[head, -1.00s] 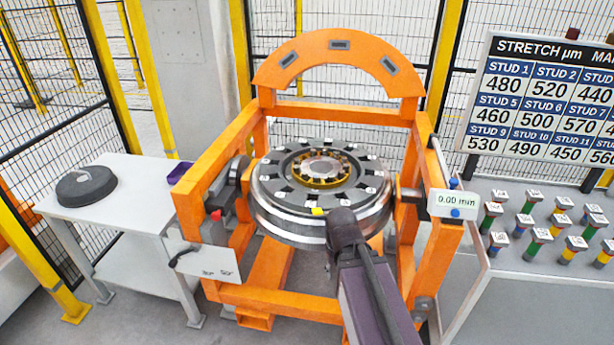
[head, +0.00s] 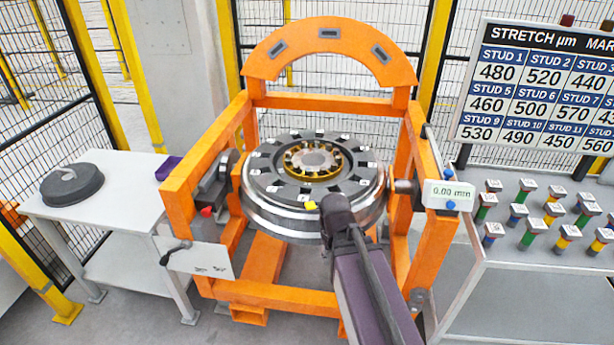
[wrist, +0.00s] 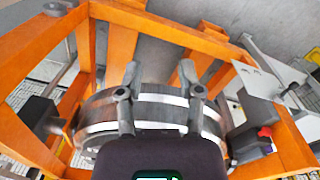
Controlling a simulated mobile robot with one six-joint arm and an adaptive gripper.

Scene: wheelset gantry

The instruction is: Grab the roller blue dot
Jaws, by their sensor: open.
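Several small upright rollers with white labelled tops and coloured bands stand on the grey bench at the right in the head view. Some have blue bands, such as the blue-banded roller (head: 516,216); a blue dot on any one is too small to tell. My gripper (wrist: 160,93) is open and empty in the wrist view, its two fingers apart in front of the steel wheel rim (wrist: 150,112). In the head view my arm reaches to the front edge of the wheel (head: 290,222), and its fingers are hidden. The rollers are well to the right of it.
An orange gantry frame (head: 330,97) surrounds the wheel. A gauge reading 0.00 mm (head: 448,195) is on its right post. A stretch chart (head: 540,90) stands behind the grey bench (head: 530,262). A white table (head: 130,195) at left carries a dark round piece (head: 72,185).

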